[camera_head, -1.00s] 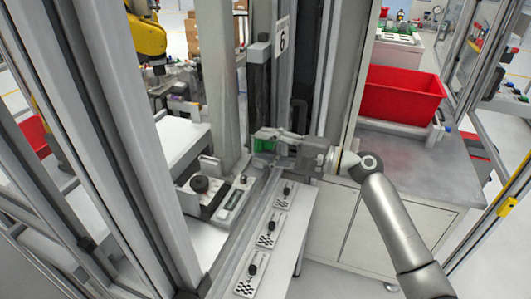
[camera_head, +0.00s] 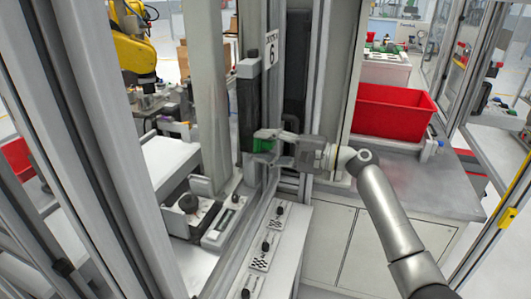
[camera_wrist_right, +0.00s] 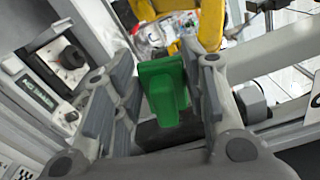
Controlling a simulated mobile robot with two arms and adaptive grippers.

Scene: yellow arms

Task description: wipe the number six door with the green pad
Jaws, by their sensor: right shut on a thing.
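The green pad (camera_head: 262,145) is between the fingers of my right gripper (camera_head: 268,140), which is shut on it. In the right wrist view the green pad (camera_wrist_right: 165,88) shows between the two grey fingers. The number six label (camera_head: 271,49) is on the upright frame above the gripper. The pad is in front of the door frame, below the label, beside a dark vertical part (camera_head: 249,105). I cannot tell whether the pad touches the door surface. My left gripper is not in view.
A red bin (camera_head: 394,112) stands on the grey counter at right. A ledge with black knobs and checkered plates (camera_head: 262,258) runs below the gripper. Metal posts (camera_head: 207,90) stand close at left. A yellow robot arm (camera_head: 132,50) is behind the glass.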

